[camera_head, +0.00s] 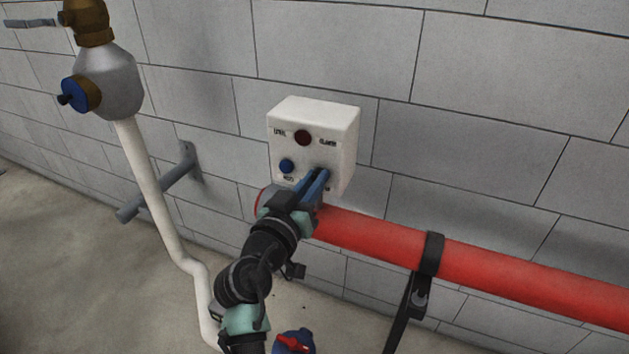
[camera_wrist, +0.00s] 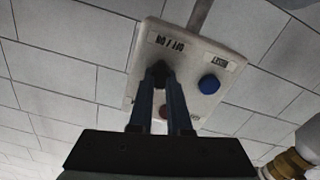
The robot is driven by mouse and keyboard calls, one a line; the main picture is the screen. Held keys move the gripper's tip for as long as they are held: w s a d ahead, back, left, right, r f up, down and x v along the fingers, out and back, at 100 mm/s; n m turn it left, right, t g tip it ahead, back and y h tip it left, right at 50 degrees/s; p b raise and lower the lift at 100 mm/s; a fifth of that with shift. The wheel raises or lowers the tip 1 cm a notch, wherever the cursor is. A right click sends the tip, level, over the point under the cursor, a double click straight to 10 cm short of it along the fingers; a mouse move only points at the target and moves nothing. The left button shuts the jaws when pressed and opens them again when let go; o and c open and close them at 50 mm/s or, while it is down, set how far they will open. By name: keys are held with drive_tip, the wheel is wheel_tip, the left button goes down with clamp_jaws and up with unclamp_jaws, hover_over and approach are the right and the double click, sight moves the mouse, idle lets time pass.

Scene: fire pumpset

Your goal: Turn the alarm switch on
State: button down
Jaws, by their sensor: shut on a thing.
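The white alarm box (camera_head: 345,130) is fixed to the block wall above the red pipe. Its front has a dark red lamp (camera_head: 302,138) at the top and a blue round button (camera_head: 287,166) at lower left. My gripper (camera_head: 321,178) reaches up to the lower right of this front, its blue fingers shut on the dark alarm switch (camera_wrist: 159,68). The fingers hide the switch in the head view, and its turned position is hard to tell. In the wrist view the box (camera_wrist: 228,60) appears upside down, with the blue button (camera_wrist: 209,84) right of the fingers.
A thick red pipe (camera_head: 500,276) runs just below the box, held by a black bracket (camera_head: 431,256). A white pipe (camera_head: 150,195) with a grey valve body (camera_head: 108,80) stands to the left. A red and blue part (camera_head: 293,342) shows at the bottom.

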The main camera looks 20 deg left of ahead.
drive_tip(key=shift+a+f+n+p, duration=0.1)
drive_tip(key=shift+n+p, duration=0.3)
drive_tip(key=shift+n, duration=1.9)
drive_tip(key=shift+a+n+p, duration=0.1)
drive_tip(key=shift+n+p, duration=0.25)
drive_tip(key=shift+n, duration=1.95)
drive_tip(key=c, duration=0.9)
unclamp_jaws()
drive_tip(key=shift+s, duration=0.1)
drive_tip(key=s+b, duration=0.1)
drive_tip(key=s, duration=1.1)
drive_tip(key=shift+s+a, duration=0.15)
drive_tip(key=shift+s, duration=0.25)
